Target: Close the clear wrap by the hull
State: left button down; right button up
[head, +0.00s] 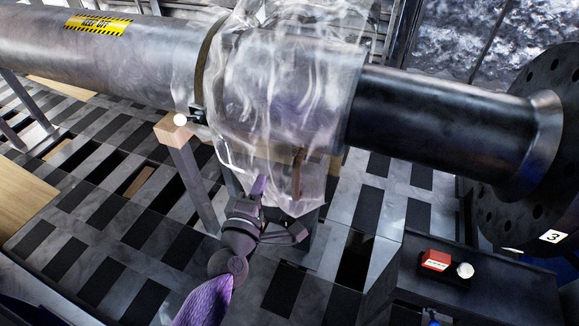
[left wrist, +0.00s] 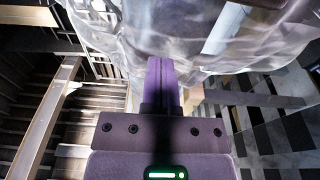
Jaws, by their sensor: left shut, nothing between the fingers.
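The clear wrap (head: 285,80) is a crumpled transparent sheet draped around the thick pipe's middle in the head view. Its lower part hangs below the pipe, and a brown strip shows on or behind it. A dark band circles its left edge. My left gripper (head: 261,188) is under the pipe at the wrap's lower hanging part, fingers shut and pointing up. In the left wrist view the wrap (left wrist: 205,40) fills the top, and the shut purple fingers (left wrist: 162,65) reach up to it. I cannot tell whether they touch it. My right gripper does not show.
A grey pipe (head: 130,50) with a yellow warning label runs left. A black flanged pipe (head: 440,120) runs right. A wood-topped post (head: 176,128) stands left of the wrap. A red box (head: 436,260) sits on a dark bench at lower right. The floor is slatted.

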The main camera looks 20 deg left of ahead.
pick_arm(q)
jog(key=w+d, duration=0.3)
jog(key=w, duration=0.2)
jog(key=shift+d, duration=0.3)
